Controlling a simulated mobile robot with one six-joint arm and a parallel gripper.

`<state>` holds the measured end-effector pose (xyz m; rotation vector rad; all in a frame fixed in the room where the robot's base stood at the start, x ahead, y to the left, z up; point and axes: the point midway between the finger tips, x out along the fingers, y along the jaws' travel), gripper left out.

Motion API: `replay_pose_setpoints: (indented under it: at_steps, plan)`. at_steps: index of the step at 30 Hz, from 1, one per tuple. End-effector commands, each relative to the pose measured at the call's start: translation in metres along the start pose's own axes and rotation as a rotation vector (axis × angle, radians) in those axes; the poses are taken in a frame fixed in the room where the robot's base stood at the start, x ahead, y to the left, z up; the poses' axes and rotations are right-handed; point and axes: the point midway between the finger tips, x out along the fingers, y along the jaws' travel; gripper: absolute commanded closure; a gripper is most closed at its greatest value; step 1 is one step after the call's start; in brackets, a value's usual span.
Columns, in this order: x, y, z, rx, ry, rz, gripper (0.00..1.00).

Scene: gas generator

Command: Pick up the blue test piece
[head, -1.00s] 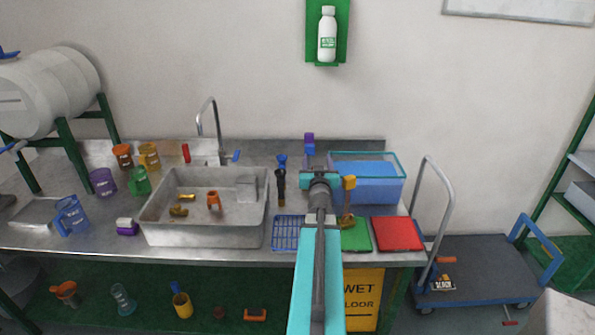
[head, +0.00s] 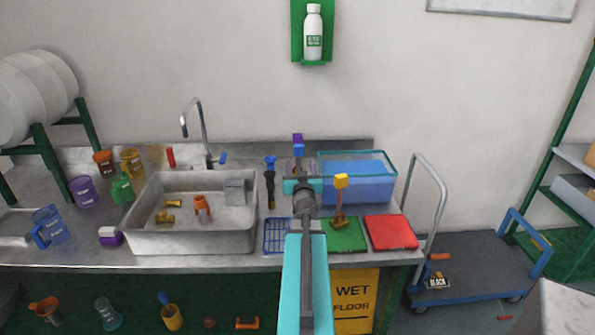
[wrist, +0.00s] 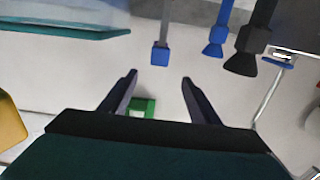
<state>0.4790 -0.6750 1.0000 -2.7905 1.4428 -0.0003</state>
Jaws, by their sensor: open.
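My gripper (wrist: 159,78) is open and empty, with its two dark fingers apart in the wrist view. In the head view my teal gripper (head: 303,186) is above the bench, right of the sink. A narrow piece with a blue end (wrist: 160,52) lies beyond the gap between the fingertips, apart from them. In the head view a purple and blue piece (head: 298,145) shows just behind my gripper, its lower part hidden. A blue-topped piece (head: 270,163) and a black piece (head: 270,188) stand to the left. Which blue one is the test piece I cannot tell.
A yellow-topped piece (head: 341,182) stands close right, at a green board (head: 352,238). A blue tub (head: 358,188) is behind it and a red board (head: 391,233) further right. The sink (head: 190,240) and its tap (head: 203,130) are left. A blue rack (head: 274,240) lies between.

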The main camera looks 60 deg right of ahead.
Motion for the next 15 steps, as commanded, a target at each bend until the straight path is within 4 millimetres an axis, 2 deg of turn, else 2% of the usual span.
replay_pose_setpoints:
  at_steps: [15]
  plan:
    - [0.038, -0.001, 0.000, 0.000, 0.000, -0.001, 0.44]
